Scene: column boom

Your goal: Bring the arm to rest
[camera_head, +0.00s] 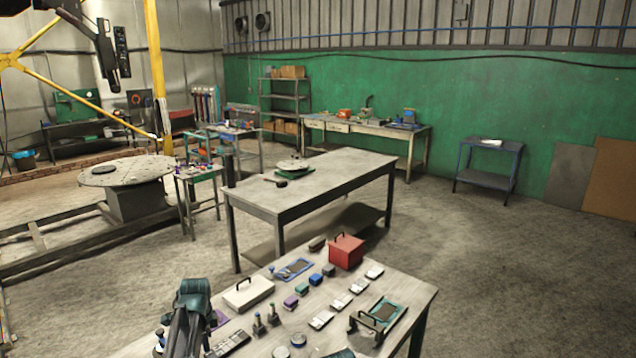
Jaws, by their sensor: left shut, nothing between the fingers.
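My left gripper (184,335), dark with a teal part on top, shows at the bottom left over the near workbench (400,283). It is shut with nothing between its fingers. It hangs above the left part of the bench, beside a white case with a handle (248,293) and a dark keypad-like block (229,343). Its lower end runs close to the frame's bottom edge.
The near bench holds a red box (346,251), a teal tray (378,314), a blue tray (293,269) and several small blocks. A long table (340,178) stands behind it. A round table (127,170) is at left.

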